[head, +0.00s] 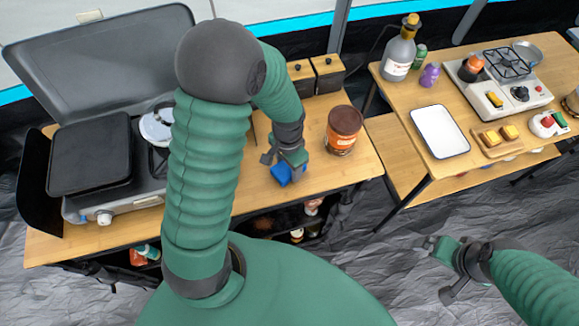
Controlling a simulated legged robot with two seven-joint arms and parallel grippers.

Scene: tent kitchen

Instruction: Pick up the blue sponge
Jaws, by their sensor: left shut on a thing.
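The blue sponge (282,174) is at the front part of the left wooden table (345,177), left of a brown-lidded jar. My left gripper (284,164) reaches down from above and is shut on the sponge. The gripper covers part of the sponge, and I cannot tell whether the sponge still touches the table. My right gripper (446,270) is at the lower right, above the dark ground and away from both tables. Its two fingers are spread apart with nothing between them.
The brown-lidded jar (343,130) stands close to the right of my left gripper. A camping stove with a raised lid (100,60) fills the table's left side. The right table holds a white tray (440,131), a bottle (398,60) and a small burner (497,83).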

